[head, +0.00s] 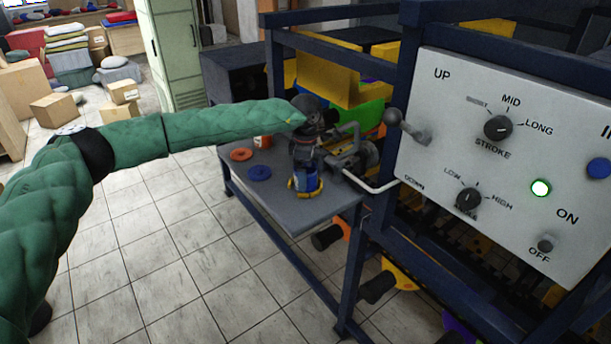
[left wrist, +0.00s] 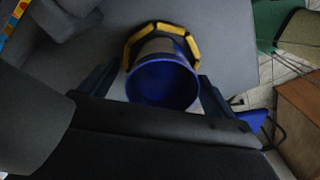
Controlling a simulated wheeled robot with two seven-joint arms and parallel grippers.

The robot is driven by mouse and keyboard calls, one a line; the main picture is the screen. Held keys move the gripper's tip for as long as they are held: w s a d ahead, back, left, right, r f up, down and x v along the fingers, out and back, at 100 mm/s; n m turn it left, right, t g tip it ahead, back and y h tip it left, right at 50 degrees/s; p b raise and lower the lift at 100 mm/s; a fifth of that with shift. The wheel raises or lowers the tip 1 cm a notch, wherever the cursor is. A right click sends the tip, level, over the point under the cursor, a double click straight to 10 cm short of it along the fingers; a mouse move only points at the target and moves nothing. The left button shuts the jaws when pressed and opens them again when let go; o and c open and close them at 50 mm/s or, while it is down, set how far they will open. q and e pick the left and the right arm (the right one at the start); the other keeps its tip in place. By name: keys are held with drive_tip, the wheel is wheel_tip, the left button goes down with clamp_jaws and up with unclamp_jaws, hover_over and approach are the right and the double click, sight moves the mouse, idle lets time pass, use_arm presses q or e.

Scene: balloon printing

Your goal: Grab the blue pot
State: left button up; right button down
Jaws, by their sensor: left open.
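The blue pot (head: 307,180) stands on the grey tabletop (head: 292,213), with a yellow and dark ring around its base. In the left wrist view the pot (left wrist: 163,84) shows from above, with its round mouth towards the camera and the yellow and black ring (left wrist: 134,47) beyond it. My left gripper (head: 305,155) points down over the pot and hides its upper part in the head view. In the left wrist view its open fingers lie on either side of the pot. I cannot tell whether they touch it. My right gripper is in neither view.
A blue disc (head: 259,173), a red disc (head: 241,154) and an orange jar (head: 262,141) lie left of the pot. A metal pipe fitting (head: 352,155) and the white control panel (head: 520,150) stand close on the right. Boxes lie on the floor at far left.

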use_arm(q)
drive_tip(key=shift+s+f, duration=0.1)
drive_tip(key=shift+f, duration=0.1)
drive_tip(key=c, duration=1.2)
